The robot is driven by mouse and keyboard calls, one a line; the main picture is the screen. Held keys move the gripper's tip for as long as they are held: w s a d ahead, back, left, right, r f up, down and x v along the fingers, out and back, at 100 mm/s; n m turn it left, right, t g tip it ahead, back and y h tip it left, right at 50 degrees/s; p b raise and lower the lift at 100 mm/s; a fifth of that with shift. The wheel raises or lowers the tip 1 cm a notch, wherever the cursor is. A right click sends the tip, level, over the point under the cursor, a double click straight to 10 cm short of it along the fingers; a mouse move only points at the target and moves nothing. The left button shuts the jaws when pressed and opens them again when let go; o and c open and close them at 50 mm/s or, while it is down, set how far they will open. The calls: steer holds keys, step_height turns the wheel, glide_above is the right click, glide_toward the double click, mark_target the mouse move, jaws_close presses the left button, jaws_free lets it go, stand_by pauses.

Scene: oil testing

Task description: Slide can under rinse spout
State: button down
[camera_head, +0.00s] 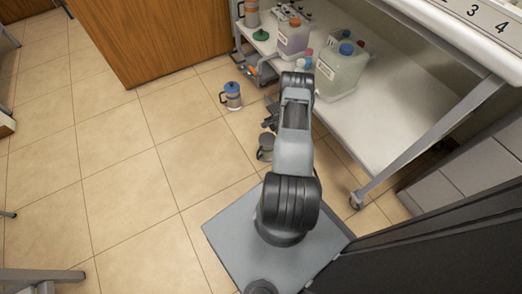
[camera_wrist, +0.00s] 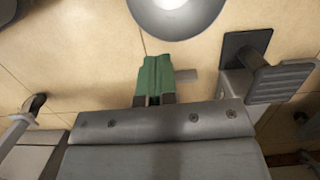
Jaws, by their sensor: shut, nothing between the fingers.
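My gripper (camera_wrist: 155,78) shows in the wrist view as two green-tipped fingers, closed together with nothing between them. In the head view my arm hides most of it. A silver can-like container with a blue lid (camera_head: 232,96) stands upright on the floor, left of my arm and apart from it. A round grey metallic thing with a bright centre (camera_wrist: 178,8) is cut off at the top of the wrist view, beyond the fingertips; I cannot tell whether it is the can. I cannot make out a rinse spout in either view.
A white lower shelf (camera_head: 375,135) right of my arm holds jugs, including a pale green one (camera_head: 340,70) and a pinkish one (camera_head: 293,38). A wooden cabinet (camera_head: 150,35) stands at the back. A dark pedal-like thing (camera_wrist: 247,45) is right of the fingers.

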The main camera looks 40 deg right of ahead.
mark_target(260, 149)
steer(key=a+f+b, duration=0.1)
steer(key=a, duration=0.3)
steer(key=a+f, duration=0.1)
steer(key=a, duration=0.3)
steer(key=a+b, duration=0.1)
steer(key=a, duration=0.3)
steer(key=shift+w+f+b, duration=0.35)
steer(key=shift+w+f, duration=0.05)
steer(key=shift+d+f+b, duration=0.1)
steer(key=shift+f+b, duration=0.2)
steer(key=shift+b, duration=0.1)
steer(key=shift+s+f, duration=0.1)
steer(key=shift+d, duration=0.1)
